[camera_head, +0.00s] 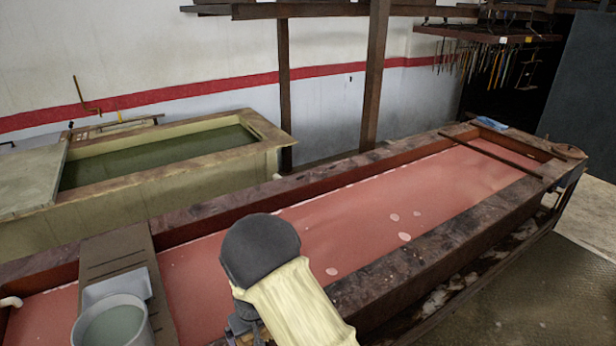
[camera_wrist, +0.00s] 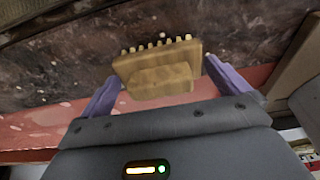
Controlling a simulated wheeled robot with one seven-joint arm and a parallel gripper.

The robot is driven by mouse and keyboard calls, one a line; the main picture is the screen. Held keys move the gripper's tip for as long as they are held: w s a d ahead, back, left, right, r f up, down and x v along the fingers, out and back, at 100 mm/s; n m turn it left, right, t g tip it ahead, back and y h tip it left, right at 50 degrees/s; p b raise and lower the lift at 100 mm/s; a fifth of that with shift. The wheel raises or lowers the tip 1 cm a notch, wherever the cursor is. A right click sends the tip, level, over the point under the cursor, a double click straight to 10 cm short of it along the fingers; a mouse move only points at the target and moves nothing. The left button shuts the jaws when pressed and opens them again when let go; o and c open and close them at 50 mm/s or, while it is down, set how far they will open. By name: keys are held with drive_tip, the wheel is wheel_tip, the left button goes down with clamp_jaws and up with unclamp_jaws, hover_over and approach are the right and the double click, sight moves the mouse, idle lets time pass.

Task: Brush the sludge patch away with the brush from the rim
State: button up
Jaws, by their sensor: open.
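A small wooden brush (camera_wrist: 158,70) with pale bristle tufts along its upper edge shows in the wrist view, against the dark stained rim (camera_wrist: 60,55) of the tank. My gripper (camera_wrist: 161,72) is open, with one purple finger on each side of the brush. I see small gaps beside the brush, so it does not look gripped. In the head view my arm hides the brush and the gripper. I cannot pick out a sludge patch with certainty; the dark rim (camera_head: 405,262) is blotchy, and pale spots (camera_head: 404,237) dot the red liquid.
The long tank of red liquid (camera_head: 370,205) runs across the head view. A grey bucket (camera_head: 113,325) stands at the lower left near a brown plank (camera_head: 112,255). A green-filled tank (camera_head: 165,155) lies behind. A post (camera_head: 374,80) rises beyond the far rim. A rod (camera_head: 490,155) crosses the far end.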

drive_tip(key=c, duration=0.8)
drive_tip(key=w+d+r+m, duration=0.1)
drive_tip(key=w+d, duration=0.1)
drive_tip(key=d, duration=0.3)
drive_tip(key=w+d+r+m, duration=0.2)
drive_tip(key=d, duration=0.2)
drive_tip(key=w+d+r+m+h, duration=0.1)
drive_tip(key=w+d+m, duration=0.1)
drive_tip(key=d, duration=0.3)
drive_tip(key=shift+w+d+r+t, duration=0.15)
drive_tip(key=shift+d+r+t, duration=0.05)
drive_tip(key=shift+d+t, duration=0.15)
drive_tip(key=d+r+m, duration=0.2)
drive_tip(key=d, duration=0.5)
drive_tip(key=w+d+r+m, duration=0.1)
drive_tip(key=d+r+m, duration=0.1)
drive_tip(key=d, duration=0.6)
drive_tip(key=shift+m+h, duration=0.4)
drive_tip(key=shift+d, duration=0.2)
